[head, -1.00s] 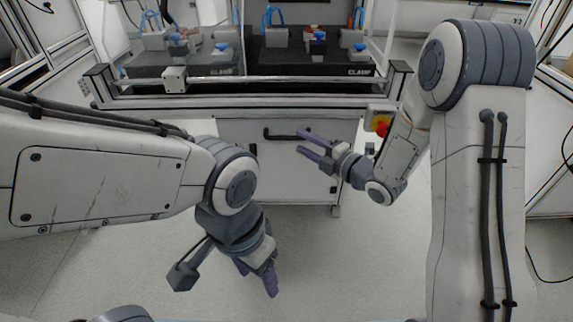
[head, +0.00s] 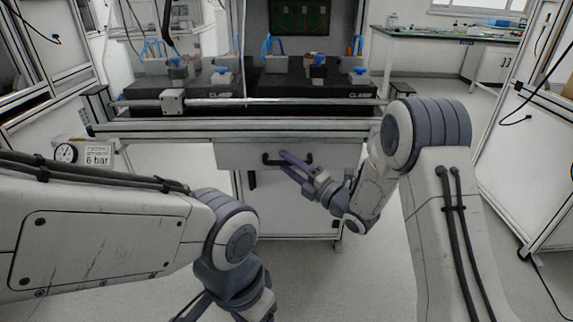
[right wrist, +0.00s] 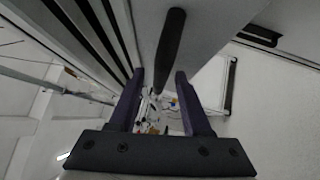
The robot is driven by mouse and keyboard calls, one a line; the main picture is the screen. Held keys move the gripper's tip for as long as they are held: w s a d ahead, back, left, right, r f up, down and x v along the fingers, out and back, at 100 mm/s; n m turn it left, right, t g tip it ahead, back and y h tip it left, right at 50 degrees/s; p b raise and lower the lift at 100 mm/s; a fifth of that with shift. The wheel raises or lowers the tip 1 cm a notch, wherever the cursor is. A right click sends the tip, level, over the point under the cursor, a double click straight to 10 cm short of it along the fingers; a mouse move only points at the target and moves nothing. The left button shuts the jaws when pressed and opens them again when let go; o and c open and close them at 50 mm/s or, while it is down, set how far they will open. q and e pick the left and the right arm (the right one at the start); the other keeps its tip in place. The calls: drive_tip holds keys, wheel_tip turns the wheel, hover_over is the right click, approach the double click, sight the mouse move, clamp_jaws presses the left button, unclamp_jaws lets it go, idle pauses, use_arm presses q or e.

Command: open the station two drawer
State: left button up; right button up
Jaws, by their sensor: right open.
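The drawer front (head: 335,155) is a pale panel under the station bench, and it looks closed. Its black bar handle (head: 267,160) sits near the panel's left-middle. My right gripper (head: 283,160) is open, with its purple fingers pointing at the handle. In the right wrist view, the dark handle (right wrist: 171,45) runs between the two finger lines, with its near end around the fingertips (right wrist: 160,74); I see no grip on it. My left gripper (head: 257,302) hangs at the bottom edge of the head view, its fingertips cut off. No station number is readable.
A silver rail (head: 250,103) and the bench edge run above the drawer. Below it is a cabinet door (head: 290,205) with a short vertical handle (head: 252,180). A white framed cabinet (head: 540,160) is at right.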

drive_tip(key=shift+w+a, duration=0.3)
clamp_jaws()
idle(1.3)
